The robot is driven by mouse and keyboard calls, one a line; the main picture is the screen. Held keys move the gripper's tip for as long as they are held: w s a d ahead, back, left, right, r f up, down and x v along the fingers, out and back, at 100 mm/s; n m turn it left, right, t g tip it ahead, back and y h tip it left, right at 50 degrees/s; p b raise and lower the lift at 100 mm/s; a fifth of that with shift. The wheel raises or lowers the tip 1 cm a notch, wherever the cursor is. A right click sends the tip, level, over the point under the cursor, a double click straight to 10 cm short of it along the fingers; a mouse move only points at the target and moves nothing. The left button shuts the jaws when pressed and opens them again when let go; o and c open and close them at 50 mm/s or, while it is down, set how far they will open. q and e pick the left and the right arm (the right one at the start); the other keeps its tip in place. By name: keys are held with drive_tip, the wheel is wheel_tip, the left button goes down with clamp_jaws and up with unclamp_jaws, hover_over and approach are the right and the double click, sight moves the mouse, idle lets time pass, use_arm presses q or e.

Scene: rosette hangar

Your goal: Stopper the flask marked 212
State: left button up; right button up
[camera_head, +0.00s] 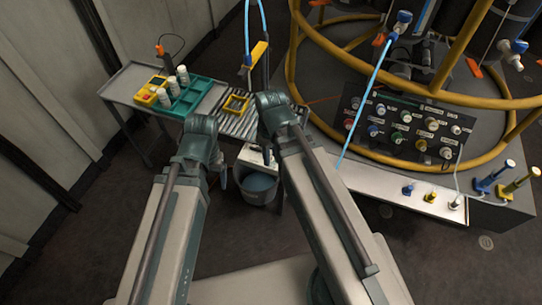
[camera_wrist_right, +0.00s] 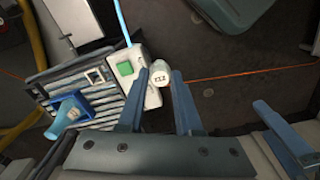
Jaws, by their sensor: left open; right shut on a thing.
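In the right wrist view, a white round piece marked 212 (camera_wrist_right: 160,78), taken for the flask, sits between the fingertips of my right gripper (camera_wrist_right: 161,82). The gripper is shut on it. Whether its mouth is stoppered cannot be told. In the head view my right gripper's tips are mostly hidden by its arm. My left gripper (camera_head: 213,172) is open, apart from it to the left, above the floor. Several white flasks (camera_head: 182,74) stand in and by a green rack (camera_head: 205,90); their marks are too small to read. No stopper can be clearly picked out.
A slatted bench (camera_head: 240,125) with a yellow frame (camera_head: 236,103) adjoins the rack. A grey bucket (camera_head: 258,190) stands below. A panel of knobs (camera_head: 405,127) and yellow rails (camera_head: 330,45) fill the right. A box with a green button (camera_wrist_right: 125,68) is near the held piece.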

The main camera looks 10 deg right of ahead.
drive_tip(key=w+d+r+p, duration=0.2)
drive_tip(key=w+d, duration=0.1)
drive_tip(key=w, duration=0.5)
drive_tip(key=w+d+r+p, duration=0.3)
drive_tip(key=w, duration=0.6)
drive_tip(key=w+d+r+p, duration=0.2)
drive_tip(key=w+d, duration=0.1)
drive_tip(key=w, duration=0.6)
drive_tip(key=shift+d+r, duration=0.25)
drive_tip(key=shift+r, duration=0.05)
drive_tip(key=shift+f, duration=0.15)
drive_tip(key=shift+f+b, duration=1.6)
drive_tip(key=shift+f+b, duration=0.4)
drive_tip(key=shift+f+b, duration=0.9)
drive_tip(key=shift+f, duration=0.05)
drive_tip(key=shift+f+b, duration=0.5)
drive_tip(key=shift+b, duration=0.05)
